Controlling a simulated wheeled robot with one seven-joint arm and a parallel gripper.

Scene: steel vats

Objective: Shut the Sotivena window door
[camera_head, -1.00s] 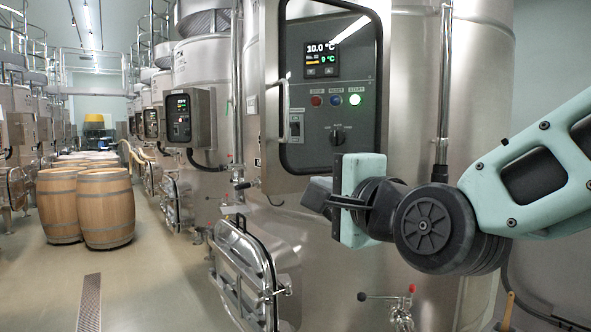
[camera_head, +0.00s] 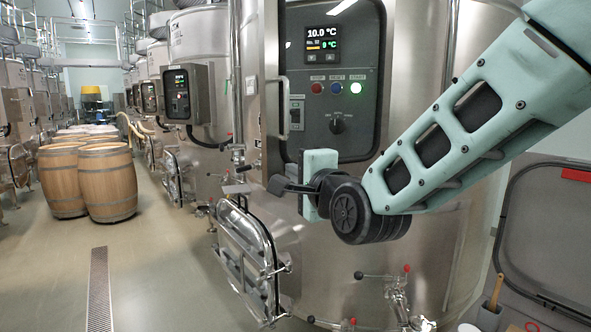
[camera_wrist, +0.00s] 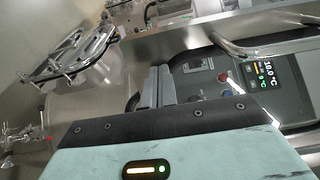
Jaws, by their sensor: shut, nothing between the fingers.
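The Sotivena window door (camera_head: 270,90) is on the steel control cabinet of the nearest vat, its steel left edge and bar handle (camera_head: 283,112) showing in the head view. The handle also shows in the wrist view (camera_wrist: 262,50). I cannot tell its exact opening angle. The dark control panel (camera_head: 335,100) with its lit display shows to the right of the handle. My gripper (camera_head: 281,186) is shut and empty, with its dark fingers pointing left near the door's lower left corner. In the wrist view the fingers (camera_wrist: 157,88) are close to the steel edge; contact is unclear.
An oval steel hatch (camera_head: 248,255) sticks out below the cabinet. Valves with red and black knobs (camera_head: 390,275) are low on the vat. Wooden barrels (camera_head: 105,182) stand at the left. The floor between them and the vat is free.

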